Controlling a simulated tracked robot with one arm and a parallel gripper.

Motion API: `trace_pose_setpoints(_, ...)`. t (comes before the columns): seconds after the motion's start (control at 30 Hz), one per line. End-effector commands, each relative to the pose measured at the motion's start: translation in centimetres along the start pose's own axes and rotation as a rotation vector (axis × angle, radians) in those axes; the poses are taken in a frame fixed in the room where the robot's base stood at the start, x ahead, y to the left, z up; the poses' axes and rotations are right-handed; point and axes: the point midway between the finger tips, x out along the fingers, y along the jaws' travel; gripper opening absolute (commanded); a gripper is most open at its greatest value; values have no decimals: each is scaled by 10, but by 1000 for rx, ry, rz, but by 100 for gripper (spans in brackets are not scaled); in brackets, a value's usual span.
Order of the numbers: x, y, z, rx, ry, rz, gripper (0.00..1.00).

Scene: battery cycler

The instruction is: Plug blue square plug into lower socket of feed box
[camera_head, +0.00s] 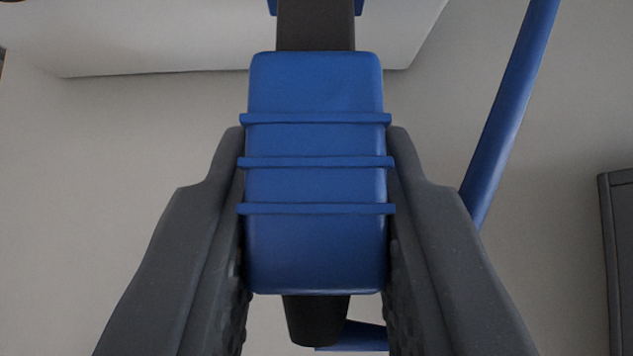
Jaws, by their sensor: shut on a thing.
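The blue square plug (315,240) is a rounded blue block with three raised ribs, in the middle of the view. My gripper (316,165) is shut on it, with one dark finger on each side. A dark nose (316,28) runs from the plug's far end to the top edge. A black stub (317,318) leaves its near end. A pale box (180,45), perhaps the feed box, spans the top. Small blue parts (359,6) show on both sides of the nose at the top edge, perhaps a socket's rim. I cannot tell whether the nose is inside it.
A blue cable or tube (510,110) slants down from the top right, passing behind my right finger. A blue piece (362,337) shows below the plug. A dark grey box (620,260) stands at the right edge. The pale grey surface (110,150) at left is bare.

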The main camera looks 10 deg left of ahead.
Motion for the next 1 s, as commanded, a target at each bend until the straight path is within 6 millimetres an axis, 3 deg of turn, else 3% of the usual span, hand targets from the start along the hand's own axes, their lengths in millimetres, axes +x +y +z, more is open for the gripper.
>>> trace_pose_setpoints(1.0, 7, 0, -7, 0, 0, 0, 11)
